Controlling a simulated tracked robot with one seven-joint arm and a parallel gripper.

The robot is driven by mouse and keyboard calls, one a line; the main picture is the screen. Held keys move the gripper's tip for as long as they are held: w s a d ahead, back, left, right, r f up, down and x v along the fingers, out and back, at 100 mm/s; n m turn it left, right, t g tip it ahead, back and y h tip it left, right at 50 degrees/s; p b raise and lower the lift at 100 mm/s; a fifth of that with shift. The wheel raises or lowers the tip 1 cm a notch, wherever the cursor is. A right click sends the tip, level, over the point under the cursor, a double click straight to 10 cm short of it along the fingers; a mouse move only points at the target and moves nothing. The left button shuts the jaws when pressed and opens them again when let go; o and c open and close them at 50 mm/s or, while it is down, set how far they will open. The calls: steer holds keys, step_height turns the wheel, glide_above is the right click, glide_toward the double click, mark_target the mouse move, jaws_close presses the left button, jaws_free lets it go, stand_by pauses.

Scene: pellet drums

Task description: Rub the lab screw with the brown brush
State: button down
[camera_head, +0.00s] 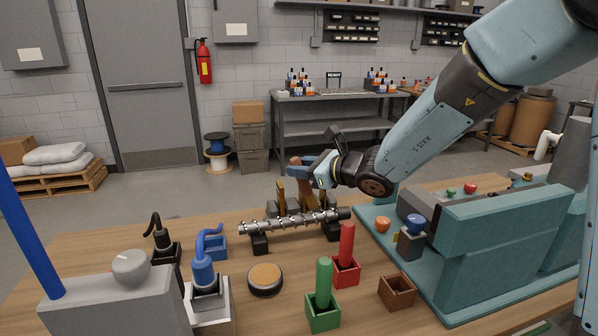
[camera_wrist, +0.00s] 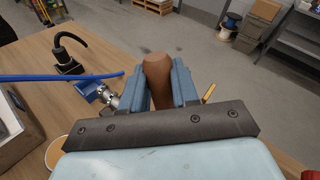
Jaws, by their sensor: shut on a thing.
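The lab screw (camera_head: 285,223), a silver spiral shaft with a dark right end, lies across black supports in the middle of the table. Its silver end also shows in the wrist view (camera_wrist: 113,101). My gripper (camera_head: 312,170) is behind and above the screw, shut on the brown brush. The brush's brown handle (camera_wrist: 157,75) stands between the two blue fingers in the wrist view; it also shows in the head view (camera_head: 296,170). The brush's lower end is near the screw, mixed with dark and yellowish upright parts; I cannot tell whether it touches.
A red brush (camera_head: 346,243) and a green brush (camera_head: 324,280) stand in matching boxes in front. A brown box (camera_head: 397,292) is empty. A round brown-topped puck (camera_head: 265,279), blue bottle (camera_head: 204,273) and teal machine (camera_head: 510,235) surround the screw.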

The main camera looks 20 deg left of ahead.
steer(key=shift+r, duration=2.65)
steer(key=shift+r, duration=1.4)
steer(key=shift+f, duration=0.1)
steer(key=shift+d+f, duration=0.55)
steer(key=shift+f, duration=0.35)
